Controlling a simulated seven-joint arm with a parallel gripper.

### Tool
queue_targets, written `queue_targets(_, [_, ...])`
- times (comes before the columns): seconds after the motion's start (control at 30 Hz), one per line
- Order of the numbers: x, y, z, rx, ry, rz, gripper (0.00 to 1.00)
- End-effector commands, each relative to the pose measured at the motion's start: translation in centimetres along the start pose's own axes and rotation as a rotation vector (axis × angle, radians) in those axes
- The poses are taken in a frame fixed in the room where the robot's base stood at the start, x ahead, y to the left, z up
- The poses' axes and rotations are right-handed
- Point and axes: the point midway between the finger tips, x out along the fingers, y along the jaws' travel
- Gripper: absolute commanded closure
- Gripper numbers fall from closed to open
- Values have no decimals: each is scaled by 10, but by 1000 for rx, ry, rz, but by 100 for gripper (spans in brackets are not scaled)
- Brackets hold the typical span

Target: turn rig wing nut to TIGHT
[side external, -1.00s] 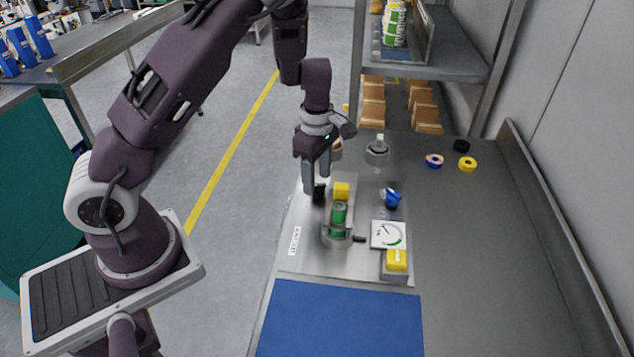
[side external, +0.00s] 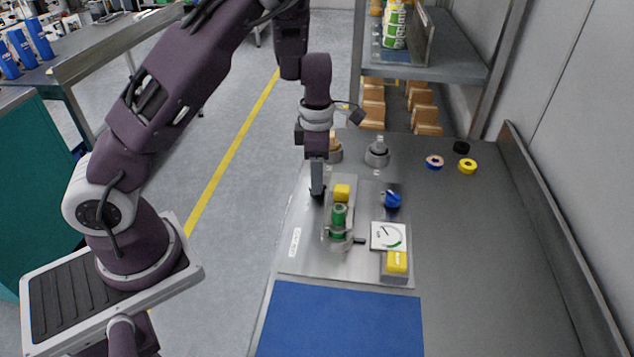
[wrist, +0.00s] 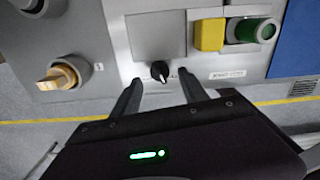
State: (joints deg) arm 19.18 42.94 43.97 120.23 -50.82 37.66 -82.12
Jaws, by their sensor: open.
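A small black winged knob (wrist: 160,70), apparently the rig wing nut, stands on the grey plate in the wrist view. Faint marks flank it, too small to read. My gripper (wrist: 161,83) is open, with one finger to each side of the knob and no clear contact. In the side view my gripper (side external: 317,190) points down at the plate's left part, beside the yellow block (side external: 342,192). There the fingers overlap edge-on and largely hide the knob.
A tan-topped round fitting (wrist: 58,76) is at left in the wrist view. A blue mat (side external: 340,320) lies clear in front.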

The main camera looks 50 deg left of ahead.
Motion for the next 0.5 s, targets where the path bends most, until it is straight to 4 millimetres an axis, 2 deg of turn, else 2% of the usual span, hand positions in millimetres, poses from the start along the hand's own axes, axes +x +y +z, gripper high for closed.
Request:
queue_targets(0.1, [23,0,-1,0,3,-2,48])
queue_targets(0.2, [35,0,-1,1,2,-1,48])
queue_targets(0.5, [40,0,0,3,0,1,48])
